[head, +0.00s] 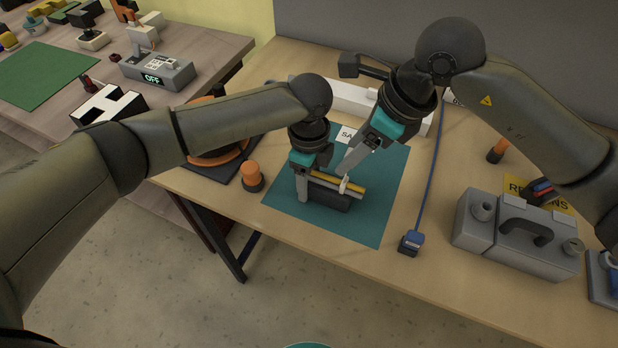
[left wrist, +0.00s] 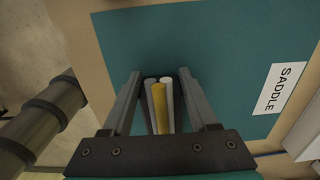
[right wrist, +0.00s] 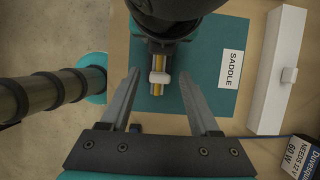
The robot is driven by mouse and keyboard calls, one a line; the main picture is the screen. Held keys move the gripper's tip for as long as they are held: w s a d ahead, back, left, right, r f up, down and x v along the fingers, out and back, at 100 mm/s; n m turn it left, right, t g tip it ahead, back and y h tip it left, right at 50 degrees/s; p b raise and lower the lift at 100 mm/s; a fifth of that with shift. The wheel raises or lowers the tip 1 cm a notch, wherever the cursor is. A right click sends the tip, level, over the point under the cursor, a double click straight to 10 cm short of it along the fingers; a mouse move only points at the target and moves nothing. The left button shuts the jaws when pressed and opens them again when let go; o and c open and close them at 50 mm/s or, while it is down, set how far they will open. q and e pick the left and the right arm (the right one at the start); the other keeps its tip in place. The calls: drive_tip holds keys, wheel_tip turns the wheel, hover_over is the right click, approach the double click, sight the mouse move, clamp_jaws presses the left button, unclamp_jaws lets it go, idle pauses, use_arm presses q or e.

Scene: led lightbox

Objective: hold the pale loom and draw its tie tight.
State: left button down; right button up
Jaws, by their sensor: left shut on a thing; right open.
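The pale loom, a bundle of yellow and pale grey strands (head: 352,186), lies across a dark saddle block (head: 328,198) on the teal mat (head: 376,222). It also shows in the left wrist view (left wrist: 160,105). My left gripper (head: 305,185) is shut on the loom's left part, its fingers on either side. The white tie (head: 344,184) is around the loom, right of my left gripper; it shows in the right wrist view (right wrist: 160,77). My right gripper (head: 350,165) is open, its fingertips above and near the tie. My left arm hides part of the loom.
A SADDLE label (right wrist: 231,67) lies on the mat. A long white box (head: 350,98) stands behind. An orange-topped cylinder (head: 252,177) is left of the mat. A blue plug (head: 411,242) with its cable and a grey handled case (head: 515,232) are to the right.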

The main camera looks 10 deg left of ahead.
drive_tip(key=shift+r, duration=0.1)
drive_tip(key=v, duration=1.1)
drive_tip(key=shift+r, duration=0.4)
idle(0.4)
drive_tip(key=shift+d, duration=0.1)
idle(0.5)
use_arm(q)
unclamp_jaws()
drive_tip(key=shift+r, duration=0.1)
idle(0.3)
